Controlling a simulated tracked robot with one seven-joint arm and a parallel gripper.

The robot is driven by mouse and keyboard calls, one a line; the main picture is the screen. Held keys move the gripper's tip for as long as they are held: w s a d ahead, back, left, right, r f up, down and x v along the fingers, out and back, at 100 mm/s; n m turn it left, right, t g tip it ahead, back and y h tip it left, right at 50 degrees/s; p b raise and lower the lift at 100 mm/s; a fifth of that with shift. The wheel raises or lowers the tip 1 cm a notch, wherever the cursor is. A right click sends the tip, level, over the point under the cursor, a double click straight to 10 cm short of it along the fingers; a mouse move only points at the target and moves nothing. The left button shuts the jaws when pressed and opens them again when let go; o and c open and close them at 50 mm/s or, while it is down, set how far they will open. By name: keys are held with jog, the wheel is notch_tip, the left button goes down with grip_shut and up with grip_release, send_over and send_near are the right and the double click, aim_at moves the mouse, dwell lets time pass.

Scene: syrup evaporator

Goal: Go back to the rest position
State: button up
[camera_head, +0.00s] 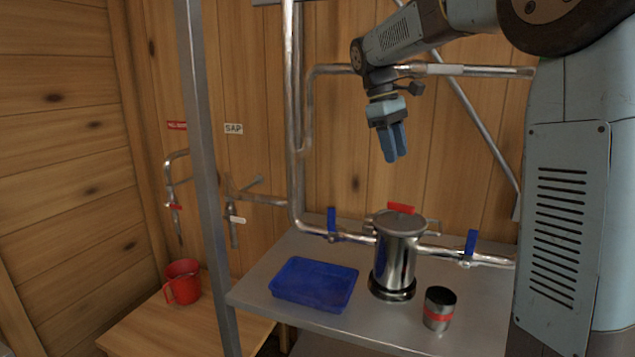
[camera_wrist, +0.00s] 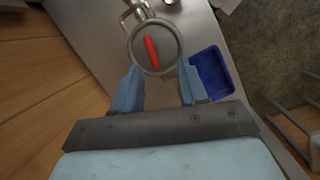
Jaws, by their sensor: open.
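My gripper (camera_head: 396,150) hangs in the air above the metal table, pointing down, a little above and left of the steel canister. It is open and empty. In the wrist view its two blue fingers (camera_wrist: 158,92) stand apart with nothing between them. My arm reaches in from the upper right of the head view.
The table (camera_head: 262,257) holds a steel canister (camera_head: 394,255) with a red-handled lid, a blue tray (camera_head: 314,284) and a steel cup with a red band (camera_head: 438,309). Pipes with blue valve handles (camera_head: 471,243) run behind. A metal post (camera_head: 207,170) and red mug (camera_head: 182,281) are left.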

jog(key=s+d+f+m+t+y, duration=0.1)
jog(key=s+d+f+m+t, duration=0.1)
jog(key=s, duration=1.1)
jog(key=s+d+f+m+t+y, duration=0.1)
jog(key=s+f+m+t, duration=0.4)
jog(key=s, duration=0.9)
notch_tip(320, 180, down, 2)
jog(key=shift+s+d+f+m+y, duration=0.15)
jog(key=shift+d+m+y, duration=0.35)
jog(key=shift+m, duration=0.6)
jog(key=shift+c, duration=0.4)
